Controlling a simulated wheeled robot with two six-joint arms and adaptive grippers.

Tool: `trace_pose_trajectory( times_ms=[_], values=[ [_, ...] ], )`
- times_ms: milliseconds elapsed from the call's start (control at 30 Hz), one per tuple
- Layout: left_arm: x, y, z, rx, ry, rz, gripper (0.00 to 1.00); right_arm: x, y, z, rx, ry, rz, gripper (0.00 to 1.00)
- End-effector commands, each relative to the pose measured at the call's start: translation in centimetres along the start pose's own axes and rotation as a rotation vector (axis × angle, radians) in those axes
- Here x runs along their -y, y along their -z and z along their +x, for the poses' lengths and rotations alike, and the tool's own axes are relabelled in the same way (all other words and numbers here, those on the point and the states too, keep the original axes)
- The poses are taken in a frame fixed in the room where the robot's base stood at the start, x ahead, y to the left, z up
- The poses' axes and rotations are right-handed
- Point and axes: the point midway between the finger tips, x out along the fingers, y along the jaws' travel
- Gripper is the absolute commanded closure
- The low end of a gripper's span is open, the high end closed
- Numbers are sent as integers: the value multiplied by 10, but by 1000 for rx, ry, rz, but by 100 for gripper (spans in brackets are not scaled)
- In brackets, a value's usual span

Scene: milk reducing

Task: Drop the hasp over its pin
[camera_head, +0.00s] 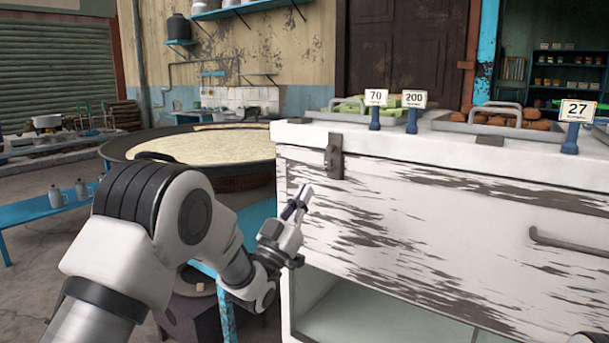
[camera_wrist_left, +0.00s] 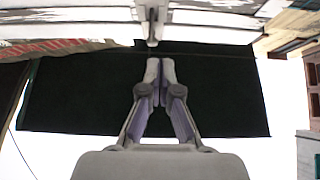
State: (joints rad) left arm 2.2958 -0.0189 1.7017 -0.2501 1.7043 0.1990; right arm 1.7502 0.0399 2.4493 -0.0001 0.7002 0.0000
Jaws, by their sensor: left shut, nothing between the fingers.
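The dark metal hasp (camera_head: 334,155) is at the upper left of the white counter's worn front, just below the top edge. It is small, and I cannot tell whether it sits over its pin. My left gripper (camera_head: 299,202) is below and left of the hasp, apart from it, with its fingers shut and empty. In the left wrist view the shut fingertips (camera_wrist_left: 160,66) point at a small metal piece (camera_wrist_left: 152,22) on the pale edge, which looks like the hasp. My right gripper is out of view.
The white counter (camera_head: 430,210) has a grey handle (camera_head: 570,243) at right and an open shelf below. Trays of green and brown sweets with price signs stand on top. A wide pan (camera_head: 120,152) of milk is behind my left arm. A blue bench (camera_head: 40,207) stands at left.

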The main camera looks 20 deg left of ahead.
Motion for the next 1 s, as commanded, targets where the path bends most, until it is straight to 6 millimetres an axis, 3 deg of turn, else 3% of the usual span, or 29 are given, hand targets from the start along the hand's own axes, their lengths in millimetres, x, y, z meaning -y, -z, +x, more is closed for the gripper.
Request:
trace_pose_trajectory(
  times_ms=[200, 633, 733, 767, 867, 1000],
  values=[
    [1, -22, -31, -1, 1, 1, 100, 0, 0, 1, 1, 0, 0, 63],
    [0, -28, -39, -1, 1, 0, 100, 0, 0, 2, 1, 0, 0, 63],
    [2, -47, -53, 33, 11, -9, 100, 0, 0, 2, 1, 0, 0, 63],
    [3, -58, -61, 53, 17, -14, 100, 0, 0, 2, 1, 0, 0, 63],
    [6, -104, -111, 175, 58, -46, 100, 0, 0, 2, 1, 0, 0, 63],
    [6, -177, -214, 491, 165, -89, 100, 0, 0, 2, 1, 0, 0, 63]
  ],
)
